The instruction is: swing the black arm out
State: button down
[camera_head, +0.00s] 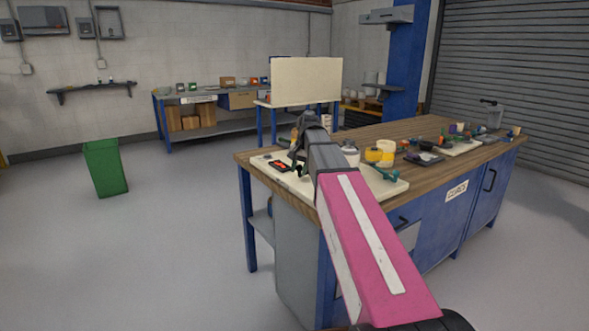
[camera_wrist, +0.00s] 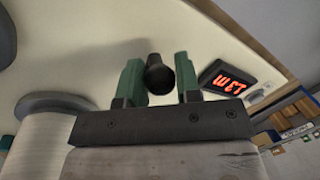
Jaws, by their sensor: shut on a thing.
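My gripper (camera_wrist: 157,85) has green fingers on either side of a dark, round-ended piece, which looks like the end of the black arm (camera_wrist: 157,72). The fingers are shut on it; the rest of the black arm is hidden. In the head view my gripper (camera_head: 298,157) is over the left part of a pale board on the workbench, largely covered by my own pink and grey arm. A small black display (camera_wrist: 230,78) with glowing red characters lies just right of the fingers in the wrist view. It also shows in the head view (camera_head: 280,166).
The pale board (camera_head: 394,187) lies on the wooden bench top (camera_head: 420,128). A white roll (camera_head: 350,154) and yellow rollers (camera_head: 380,152) stand right of my arm. Several small items clutter the bench's right side. A green bin (camera_head: 105,168) stands on open floor at left.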

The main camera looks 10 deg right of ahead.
jog(key=shift+s+d+n, duration=0.2)
jog(key=shift+n, duration=0.3)
jog(key=c, duration=0.8)
grip_release()
jog(key=shift+r, duration=0.1)
jog(key=shift+s+d+r, duration=0.1)
jog(key=shift+d+r, duration=0.25)
jog(key=shift+r, duration=1.4)
jog(key=shift+s+d+r, duration=0.15)
jog(key=shift+d+r, duration=0.2)
jog(key=shift+r, duration=1.4)
jog(key=shift+s+d+r, duration=0.1)
jog(key=shift+d+r, duration=0.25)
jog(key=shift+r, duration=1.4)
